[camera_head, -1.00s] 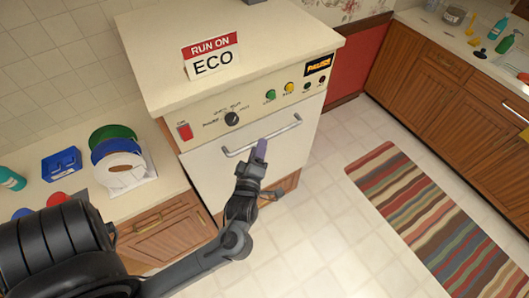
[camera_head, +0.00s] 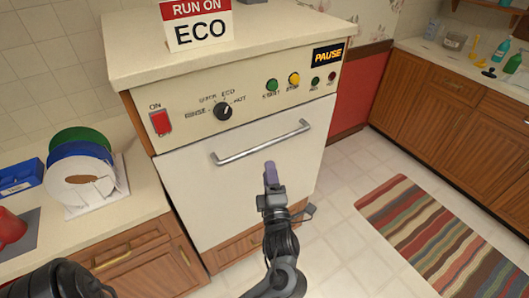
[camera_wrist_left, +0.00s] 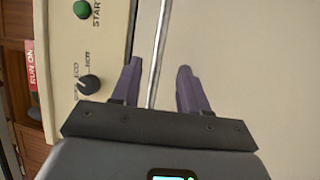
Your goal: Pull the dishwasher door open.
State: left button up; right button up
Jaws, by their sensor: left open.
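The dishwasher door (camera_head: 225,195) is a white front panel that is closed in the head view. Its metal bar handle (camera_head: 262,143) runs across the upper part of the door. My left gripper (camera_head: 270,170) is just below the middle of the handle in the head view. In the left wrist view, its two purple fingers (camera_wrist_left: 158,85) are open and apart, and the handle bar (camera_wrist_left: 158,50) runs between them without either finger visibly touching it. My right gripper is not in view.
The control panel (camera_head: 190,120) above the door has a red switch, a dial and coloured buttons. A counter with stacked plates (camera_head: 82,165) is at the left. A striped rug (camera_head: 430,235) lies on the floor at the right. The floor before the door is clear.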

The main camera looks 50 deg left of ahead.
aim_at(264, 146)
pick_arm(q)
jog(key=x, duration=1)
jog(key=shift+a, duration=0.2)
jog(key=shift+c, duration=0.2)
grip_shut()
